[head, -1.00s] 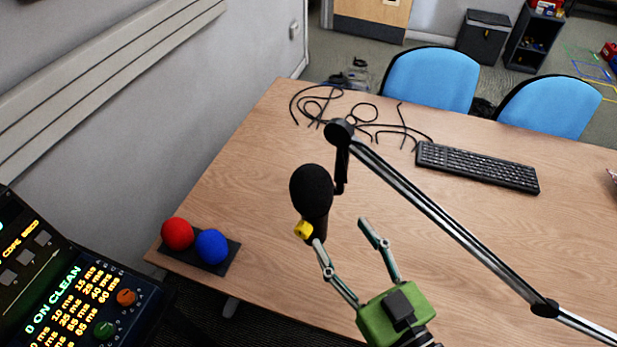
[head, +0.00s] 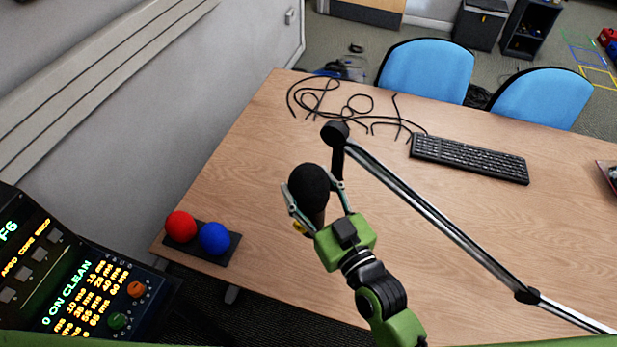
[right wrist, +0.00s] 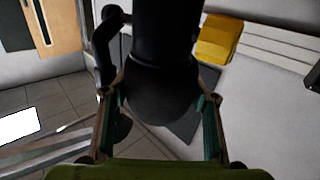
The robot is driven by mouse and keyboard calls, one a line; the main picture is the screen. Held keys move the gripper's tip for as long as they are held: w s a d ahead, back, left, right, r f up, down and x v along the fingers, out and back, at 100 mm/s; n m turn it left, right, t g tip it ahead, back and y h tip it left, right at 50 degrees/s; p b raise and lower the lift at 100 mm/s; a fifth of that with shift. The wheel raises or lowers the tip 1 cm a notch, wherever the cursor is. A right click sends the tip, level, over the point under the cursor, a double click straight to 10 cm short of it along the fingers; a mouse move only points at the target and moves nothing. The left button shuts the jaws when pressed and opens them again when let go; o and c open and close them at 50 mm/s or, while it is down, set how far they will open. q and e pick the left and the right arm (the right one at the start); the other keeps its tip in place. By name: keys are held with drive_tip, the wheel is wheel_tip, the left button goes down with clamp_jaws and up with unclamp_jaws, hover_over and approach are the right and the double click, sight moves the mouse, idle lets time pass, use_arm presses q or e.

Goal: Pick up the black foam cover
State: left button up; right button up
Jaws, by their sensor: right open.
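The black foam cover (head: 308,188) is a rounded black ball on the microphone, which hangs from a boom arm (head: 430,215) over the table. My right gripper (head: 312,192) is open, with one finger on each side of the cover in the head view. In the right wrist view the black foam cover (right wrist: 160,98) lies between the two spread fingers of my right gripper (right wrist: 160,105). Gaps show beside it, and I cannot tell whether either finger touches it. My left gripper is not in view.
A red ball (head: 180,226) and a blue ball (head: 215,239) sit on a dark tray (head: 231,252) at the table's left corner. Black cables (head: 322,100) and a keyboard (head: 470,158) lie at the back. The table's right front is clear.

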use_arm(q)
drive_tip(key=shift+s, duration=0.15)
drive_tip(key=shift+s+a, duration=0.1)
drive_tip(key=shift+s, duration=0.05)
use_arm(e)
drive_tip(key=c, duration=0.5)
